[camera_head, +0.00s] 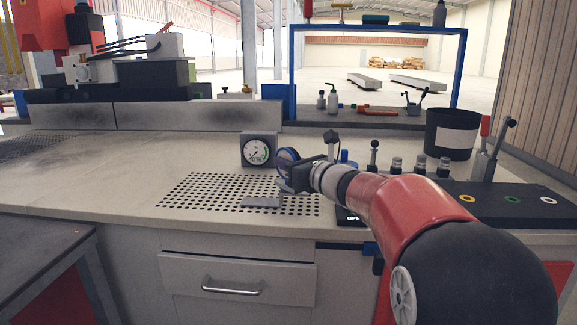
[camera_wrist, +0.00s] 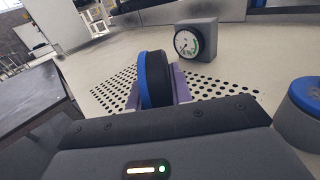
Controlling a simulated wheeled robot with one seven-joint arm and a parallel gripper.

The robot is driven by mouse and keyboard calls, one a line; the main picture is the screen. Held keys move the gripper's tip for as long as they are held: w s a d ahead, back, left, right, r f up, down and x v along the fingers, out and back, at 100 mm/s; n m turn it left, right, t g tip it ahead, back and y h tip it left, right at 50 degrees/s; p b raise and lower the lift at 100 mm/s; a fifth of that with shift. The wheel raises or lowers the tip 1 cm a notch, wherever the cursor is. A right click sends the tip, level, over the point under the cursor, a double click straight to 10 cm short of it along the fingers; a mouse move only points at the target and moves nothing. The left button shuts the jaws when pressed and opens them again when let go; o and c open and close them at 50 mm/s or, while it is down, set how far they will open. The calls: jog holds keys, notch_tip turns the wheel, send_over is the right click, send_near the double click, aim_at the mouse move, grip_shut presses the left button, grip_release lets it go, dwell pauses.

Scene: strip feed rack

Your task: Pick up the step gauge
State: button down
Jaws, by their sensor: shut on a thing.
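My gripper (camera_head: 290,172) is over the perforated patch of the bench, shut on a blue-rimmed black disc (camera_head: 287,158). In the wrist view the disc (camera_wrist: 152,80) stands on edge between the purple-grey fingers (camera_wrist: 180,84). It appears clear of the bench top. I cannot tell from its look whether this disc is the step gauge. A grey box with a round dial (camera_head: 258,150) stands on the bench just behind and left of my gripper; it also shows in the wrist view (camera_wrist: 196,40). A flat grey piece (camera_head: 262,202) lies on the holes below my gripper.
A black bin (camera_head: 451,134) and a dark panel with coloured rings (camera_head: 500,204) are at the right. A blue-and-grey round thing (camera_wrist: 305,105) is close on the right in the wrist view. A blue frame (camera_head: 291,75) stands behind. The bench's left part is clear.

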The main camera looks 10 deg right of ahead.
notch_tip(320, 180, up, 20)
jog(key=p, duration=0.5)
jog(key=shift+f+p, duration=0.25)
jog(key=shift+p, duration=0.05)
jog(key=shift+r, duration=0.1)
notch_tip(320, 180, up, 7)
jog(key=shift+p, duration=0.35)
dwell(0.5)
jog(key=shift+s, duration=0.1)
